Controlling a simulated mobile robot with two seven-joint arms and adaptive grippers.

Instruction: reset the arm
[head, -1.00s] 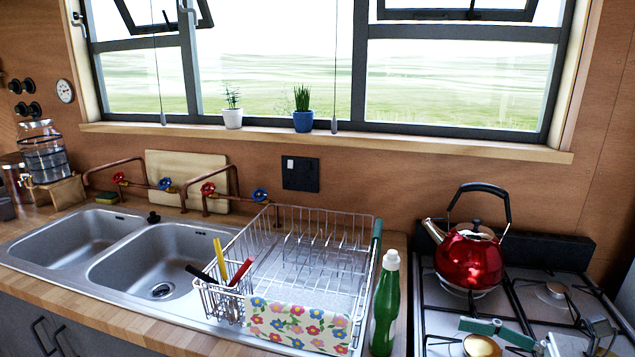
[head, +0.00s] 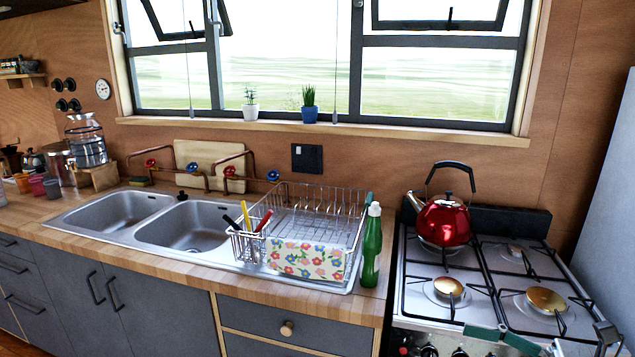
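Parts that look like my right gripper (head: 545,340) show at the bottom right of the head view, in front of the stove. A teal piece with dark joints lies on its left side and a dark piece on its right. The lower part is cut off by the frame edge, so I cannot tell how its fingers stand. I see nothing held in it. My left gripper and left arm are not in view.
The stove (head: 497,268) bears a red kettle (head: 443,222). A green bottle (head: 371,247) and dish rack (head: 308,215) stand left of it, beside the double sink (head: 185,229). Grey cabinets (head: 150,300) run below. A pale grey surface (head: 610,185) rises at the right.

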